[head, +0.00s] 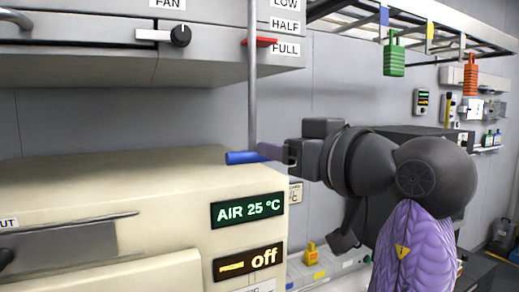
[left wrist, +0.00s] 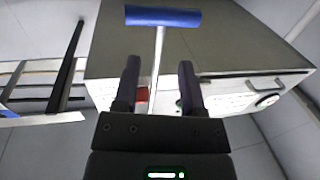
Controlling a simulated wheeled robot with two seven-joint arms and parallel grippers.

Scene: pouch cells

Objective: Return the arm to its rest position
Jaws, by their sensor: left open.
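My left gripper (head: 272,151) is in the middle of the head view, fingers pointing left, close to the right end of a blue bar handle (head: 240,157). In the left wrist view its two dark fingers (left wrist: 159,75) stand apart with nothing gripped. There the blue handle (left wrist: 163,16) lies past the fingertips, across the end of a thin grey rod (left wrist: 157,60). The rod shows between the fingers but seems to be beyond them. Whether a finger touches the handle cannot be told. My right gripper is not in view.
A cream oven (head: 110,180) reading AIR 25 °C and off stands below left. A grey hood (head: 100,60) with a FAN knob and a red pointer (head: 260,42) at FULL is above. An overhead rack holds a green padlock (head: 394,58) and an orange one (head: 470,80).

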